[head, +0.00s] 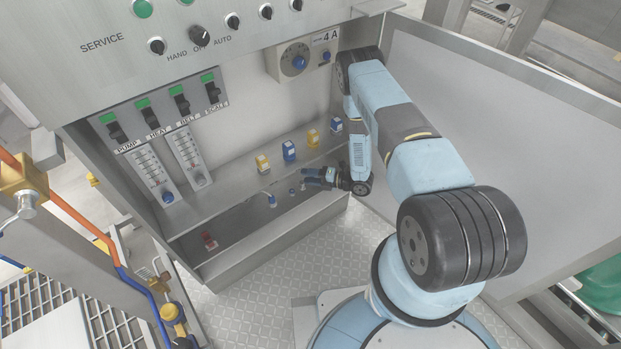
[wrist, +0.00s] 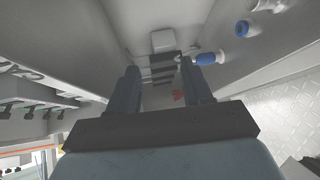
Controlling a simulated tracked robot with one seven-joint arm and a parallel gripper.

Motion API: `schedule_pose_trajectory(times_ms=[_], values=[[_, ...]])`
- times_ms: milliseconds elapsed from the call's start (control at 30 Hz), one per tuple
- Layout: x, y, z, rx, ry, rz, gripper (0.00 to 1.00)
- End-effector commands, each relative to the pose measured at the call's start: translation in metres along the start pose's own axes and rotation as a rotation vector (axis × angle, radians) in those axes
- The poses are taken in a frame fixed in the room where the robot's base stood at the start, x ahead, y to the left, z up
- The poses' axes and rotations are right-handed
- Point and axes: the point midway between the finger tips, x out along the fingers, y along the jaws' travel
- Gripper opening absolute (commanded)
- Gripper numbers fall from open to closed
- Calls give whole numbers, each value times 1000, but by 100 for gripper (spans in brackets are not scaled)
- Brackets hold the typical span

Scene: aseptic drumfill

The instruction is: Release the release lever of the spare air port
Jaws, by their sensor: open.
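My gripper (head: 304,178) is open and empty in the head view, low in the cabinet, its fingers pointing left. In the wrist view my gripper (wrist: 160,68) shows two dark, parallel, spread fingers. A blue and white fitting (head: 271,200) stands out from the trough's wall, left of and below the fingers. In the wrist view this blue fitting (wrist: 205,58) is just beyond the right finger, and I cannot tell whether they touch. A small blue-ringed port (head: 292,191) is closer to my gripper; it also shows in the wrist view (wrist: 242,28). I cannot make out the release lever or any label.
Yellow and blue blocks (head: 289,150) stand on the ledge above the trough (head: 240,228). A red part (head: 210,240) lies at the trough's left. Switches and gauges (head: 186,157) line the left panel. The open door (head: 500,130) is on the right.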

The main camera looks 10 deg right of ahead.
Motion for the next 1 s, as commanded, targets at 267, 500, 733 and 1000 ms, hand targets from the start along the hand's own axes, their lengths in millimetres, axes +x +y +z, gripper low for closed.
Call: schedule_pose_trajectory(times_ms=[267, 500, 733, 1000], values=[[-5, 3, -6, 0, 0, -1, 50], [-5, 2, -6, 9, -3, -4, 41], [-5, -1, 5, 248, -66, -47, 19], [-7, -9, 26, 793, -228, -96, 0]])
